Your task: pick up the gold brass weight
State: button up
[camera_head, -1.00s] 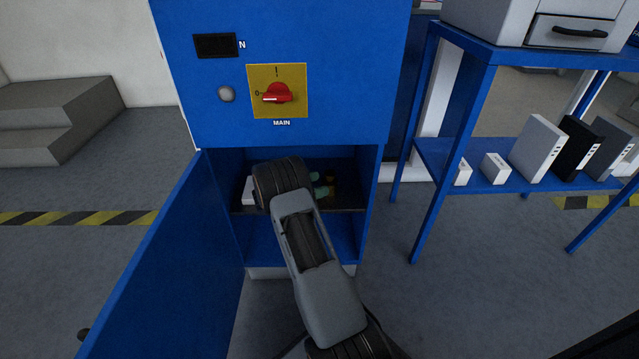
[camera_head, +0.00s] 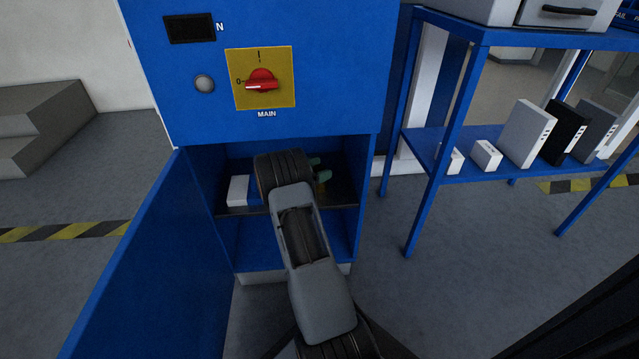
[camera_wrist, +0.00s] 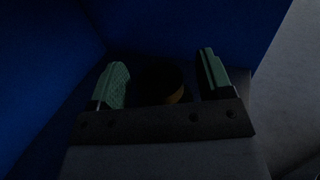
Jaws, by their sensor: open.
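My gripper (camera_wrist: 163,79) is open in the wrist view, with one green fingertip on each side. A dark round thing with a dull gold-brown lower edge, which looks like the brass weight (camera_wrist: 173,96), sits between the two fingertips, apart from both as far as the dim light shows. In the head view my gripper (camera_head: 320,169) reaches into the open blue cabinet, above its dark shelf (camera_head: 343,193). Only the green fingertips show past my wrist there. The weight is not clearly visible in the head view.
A white box (camera_head: 238,190) and a blue thing beside it stand on the shelf, left of my wrist. The cabinet door (camera_head: 150,255) hangs open at the left. A blue rack (camera_head: 425,185) with several boxes stands at the right.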

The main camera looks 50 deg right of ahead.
grip_shut()
dwell(0.8)
jog(key=shift+r, duration=0.15)
